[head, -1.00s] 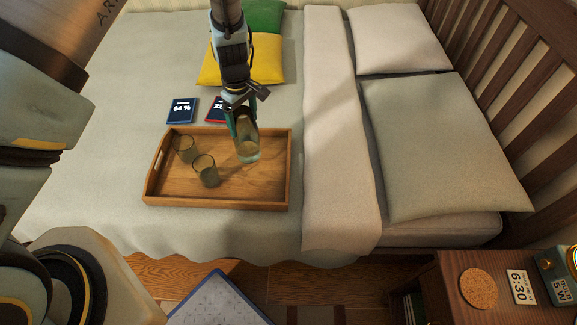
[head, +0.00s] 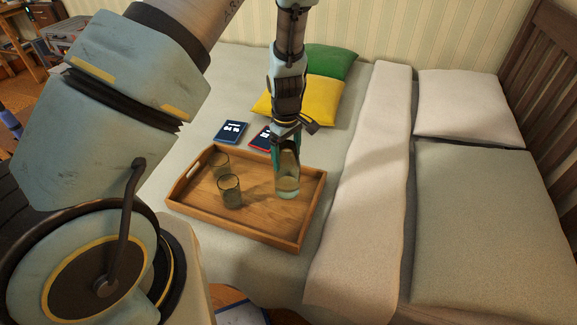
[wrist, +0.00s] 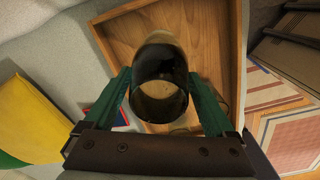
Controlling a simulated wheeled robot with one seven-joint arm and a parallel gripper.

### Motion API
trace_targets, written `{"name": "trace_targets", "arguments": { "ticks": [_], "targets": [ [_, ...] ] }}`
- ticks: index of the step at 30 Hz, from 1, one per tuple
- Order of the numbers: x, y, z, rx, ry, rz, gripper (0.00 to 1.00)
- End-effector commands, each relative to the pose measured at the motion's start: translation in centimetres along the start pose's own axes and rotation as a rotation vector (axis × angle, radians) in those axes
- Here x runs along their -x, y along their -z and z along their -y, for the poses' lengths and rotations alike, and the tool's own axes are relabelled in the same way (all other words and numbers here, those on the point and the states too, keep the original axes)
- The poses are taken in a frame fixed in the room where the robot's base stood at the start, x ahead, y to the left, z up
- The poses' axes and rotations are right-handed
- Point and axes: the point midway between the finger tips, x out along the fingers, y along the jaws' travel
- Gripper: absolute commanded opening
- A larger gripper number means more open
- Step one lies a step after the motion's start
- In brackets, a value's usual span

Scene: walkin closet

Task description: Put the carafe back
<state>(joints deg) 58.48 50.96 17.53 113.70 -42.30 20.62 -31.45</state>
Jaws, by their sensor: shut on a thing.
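The wooden tray (head: 250,232) lies on the bed. I cannot tell whether the carafe's base touches the tray.
Two dark books or cards, one blue (head: 231,131) and one red-edged (head: 262,138), lie behind the tray. Yellow (head: 300,100) and green (head: 331,62) cushions lie farther back. A folded pale blanket (head: 358,185) and pillows (head: 468,106) are to the right.

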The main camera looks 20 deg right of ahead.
Motion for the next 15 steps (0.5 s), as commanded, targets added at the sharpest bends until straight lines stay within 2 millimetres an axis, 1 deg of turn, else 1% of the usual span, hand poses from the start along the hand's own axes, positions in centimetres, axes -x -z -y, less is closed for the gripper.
{"name": "trace_targets", "arguments": {
  "ticks": [6,8,11,15],
  "targets": [
    [-2.9,0.0,0.1,0.001,0.001,0.001,0.0],
    [-3.5,0.0,0.1,0.0,0.001,0.001,0.0],
    [-3.8,-0.1,0.0,0.0,-0.001,0.0,0.0],
    [-3.9,-0.1,0.0,0.0,-0.001,0.0,0.0]
  ]
}}
